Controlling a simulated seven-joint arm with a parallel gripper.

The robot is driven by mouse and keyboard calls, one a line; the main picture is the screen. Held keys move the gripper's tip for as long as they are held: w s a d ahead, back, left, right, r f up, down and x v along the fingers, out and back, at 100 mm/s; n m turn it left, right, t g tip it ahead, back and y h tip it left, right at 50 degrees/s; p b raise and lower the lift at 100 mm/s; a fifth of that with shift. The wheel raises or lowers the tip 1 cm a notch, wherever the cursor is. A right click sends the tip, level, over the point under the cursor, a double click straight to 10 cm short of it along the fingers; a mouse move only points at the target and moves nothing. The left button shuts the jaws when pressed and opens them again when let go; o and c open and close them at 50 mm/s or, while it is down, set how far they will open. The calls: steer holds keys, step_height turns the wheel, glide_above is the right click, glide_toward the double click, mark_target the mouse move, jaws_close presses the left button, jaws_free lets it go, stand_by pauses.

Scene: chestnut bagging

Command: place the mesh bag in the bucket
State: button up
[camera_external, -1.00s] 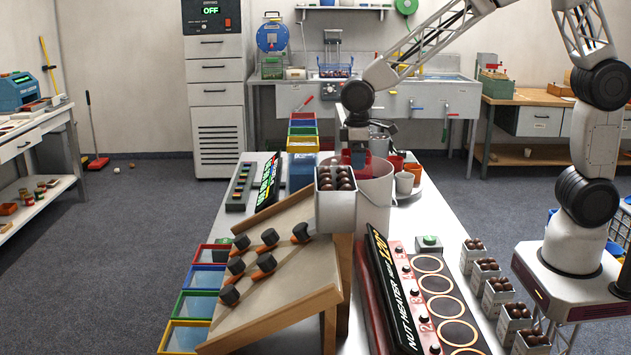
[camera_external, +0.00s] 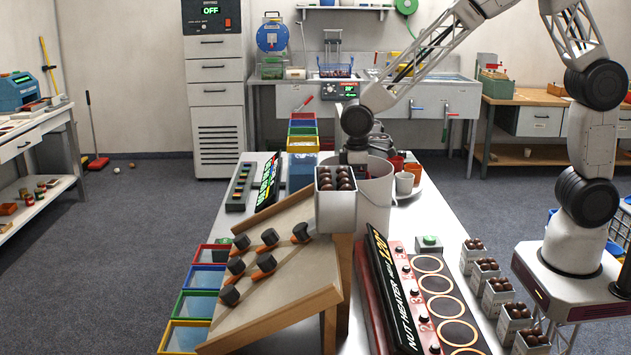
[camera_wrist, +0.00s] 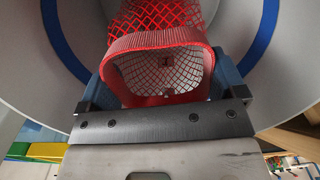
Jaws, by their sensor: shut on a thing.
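The red mesh bag (camera_wrist: 158,42) shows in the wrist view, with its open banded mouth toward the camera. My gripper (camera_wrist: 163,82) is shut on the bag, with its blue fingers on either side of the mouth band. The pale bucket wall (camera_wrist: 286,45) with a blue stripe surrounds the bag in that view. In the external view the bucket (camera_external: 374,200) stands on the bench, and my gripper (camera_external: 353,161) is low at its rim.
A white box (camera_external: 336,212) of chestnuts stands in front of the bucket. A sloped wooden rack (camera_external: 285,270) with black-ended tools is to the left. The nut heater panel (camera_external: 425,295) and several chestnut boxes (camera_external: 484,272) are to the right. Cups (camera_external: 404,182) stand beside the bucket.

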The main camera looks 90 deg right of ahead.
steer(key=shift+f, duration=1.35)
steer(key=o, duration=0.8)
step_height(320, 180, up, 12)
